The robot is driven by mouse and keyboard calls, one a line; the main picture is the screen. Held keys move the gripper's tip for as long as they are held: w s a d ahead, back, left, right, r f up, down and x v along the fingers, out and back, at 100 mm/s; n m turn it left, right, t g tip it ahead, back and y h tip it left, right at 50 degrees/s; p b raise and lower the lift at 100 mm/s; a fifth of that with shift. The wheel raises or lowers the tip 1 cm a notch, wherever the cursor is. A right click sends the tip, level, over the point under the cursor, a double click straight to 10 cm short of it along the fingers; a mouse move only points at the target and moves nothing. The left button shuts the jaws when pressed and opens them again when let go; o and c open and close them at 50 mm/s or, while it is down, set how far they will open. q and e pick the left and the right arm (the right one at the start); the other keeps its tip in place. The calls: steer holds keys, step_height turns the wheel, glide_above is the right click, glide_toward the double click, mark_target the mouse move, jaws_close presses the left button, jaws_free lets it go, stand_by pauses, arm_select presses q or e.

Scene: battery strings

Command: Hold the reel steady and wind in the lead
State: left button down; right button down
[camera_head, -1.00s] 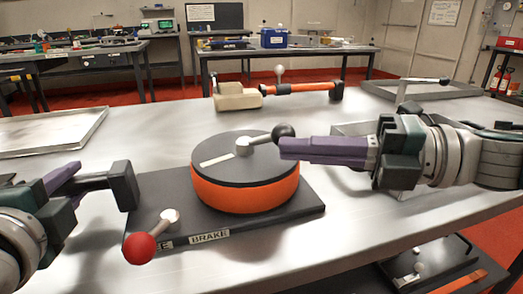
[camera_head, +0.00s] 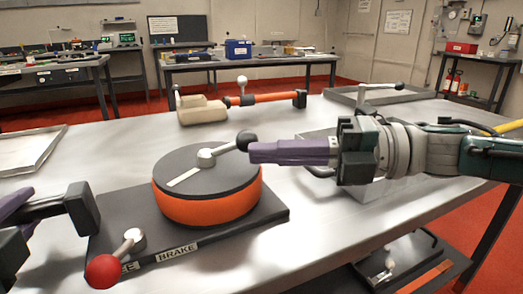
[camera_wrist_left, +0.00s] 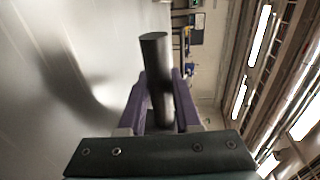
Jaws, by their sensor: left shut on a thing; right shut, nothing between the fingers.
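The reel (camera_head: 206,208) is a drum with an orange side and a dark top, on a dark base plate (camera_head: 262,217). A crank on its top ends in a black knob (camera_head: 245,138), and a pale strip marks the top. A lever with a red ball (camera_head: 103,271) stands by the BRAKE label (camera_head: 178,254). My left gripper (camera_wrist_left: 160,95) is shut on a dark bar (camera_wrist_left: 154,48) at the plate's left end; this bar also shows in the head view (camera_head: 82,212). My right gripper (camera_head: 256,152) is shut and empty, its tips right beside the knob; contact cannot be told. No loose lead is clearly seen.
Behind the reel lies a beige block (camera_head: 203,111) with an orange rod (camera_head: 272,98) and a small lever. Metal trays stand at the left (camera_head: 30,148) and back right (camera_head: 400,93). A grey box (camera_head: 318,143) is partly hidden behind my right gripper.

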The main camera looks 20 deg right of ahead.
arm_select(q)
steer(key=shift+s+a+f, duration=0.15)
steer(key=shift+a+f, duration=0.05)
steer(key=shift+f, duration=0.3)
arm_select(e)
steer(key=s, duration=0.1)
steer(key=s+a, duration=0.1)
steer(key=s+f, duration=0.1)
steer(key=shift+s+a, duration=0.35)
steer(key=shift+a, duration=0.05)
steer(key=s+d, duration=0.1)
steer(key=d, duration=0.9)
steer(key=shift+r, duration=0.4)
arm_select(q)
steer(key=c, duration=0.8)
jaws_free()
steer(key=shift+c, duration=0.2)
steer(key=o, duration=0.3)
steer(key=shift+r, duration=0.1)
steer(key=shift+d+r, duration=0.1)
steer(key=shift+r, duration=0.05)
arm_select(e)
steer(key=shift+s, duration=0.1)
